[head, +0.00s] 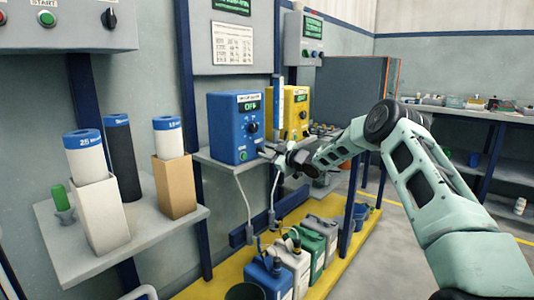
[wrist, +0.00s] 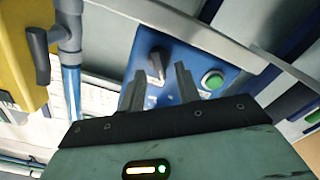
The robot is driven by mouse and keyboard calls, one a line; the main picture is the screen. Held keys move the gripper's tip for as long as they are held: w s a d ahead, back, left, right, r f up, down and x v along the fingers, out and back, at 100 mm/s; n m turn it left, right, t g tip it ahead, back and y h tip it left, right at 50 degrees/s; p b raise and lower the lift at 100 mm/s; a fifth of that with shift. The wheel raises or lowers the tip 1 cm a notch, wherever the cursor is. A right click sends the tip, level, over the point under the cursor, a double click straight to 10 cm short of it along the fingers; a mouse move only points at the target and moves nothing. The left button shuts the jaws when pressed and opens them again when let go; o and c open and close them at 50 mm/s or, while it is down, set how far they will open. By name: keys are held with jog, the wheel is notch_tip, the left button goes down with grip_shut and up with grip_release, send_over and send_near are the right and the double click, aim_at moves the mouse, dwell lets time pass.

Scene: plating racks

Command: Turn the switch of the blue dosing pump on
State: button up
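The blue dosing pump (head: 226,132) stands on a grey shelf. Its small green display (head: 249,106) appears to read OFF. A dark rotary switch (head: 252,127) sits on its front, with a round green button (head: 243,156) lower down. In the wrist view the pump's blue face (wrist: 196,62) shows the switch (wrist: 157,64) and the green button (wrist: 213,80). My gripper (head: 267,153) is in front of the pump's lower front. In the wrist view its two fingers (wrist: 159,72) are apart and empty, with the switch seen between their tips. I cannot tell whether they touch it.
A yellow pump (head: 297,108) stands right beside the blue one, with a clear tube (head: 276,105) between. Left, a shelf (head: 165,232) carries cartridges and boxes. Several canisters (head: 297,264) stand on a yellow platform below. Hoses hang under the pump shelf.

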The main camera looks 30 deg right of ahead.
jog(key=shift+w, duration=0.2)
jog(key=shift+a, duration=0.1)
grip_shut()
